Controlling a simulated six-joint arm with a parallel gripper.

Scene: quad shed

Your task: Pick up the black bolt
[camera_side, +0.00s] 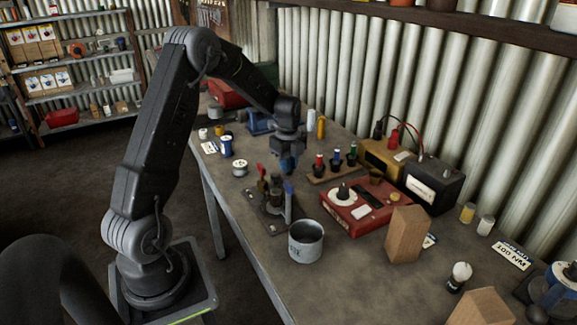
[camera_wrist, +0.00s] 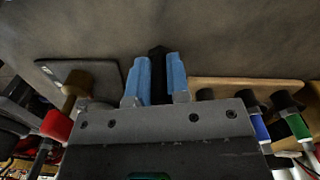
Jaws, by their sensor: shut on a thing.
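The black bolt (camera_wrist: 157,75) shows as a dark upright shape between the two blue fingers of my gripper (camera_wrist: 159,78) in the wrist view. The fingers are shut on it, one on each side. Its lower part is hidden by the gripper body. In the side view my gripper (camera_side: 287,170) is over the bench, behind the fixture with red and blue handles and left of the screwdriver rack. The bolt cannot be made out there, and its clearance from the bench is unclear.
The fixture (camera_side: 270,208) stands in front of my gripper, and the wooden rack (camera_side: 330,174) with several coloured screwdrivers is close on its right. Spools (camera_side: 226,146) stand to the left.

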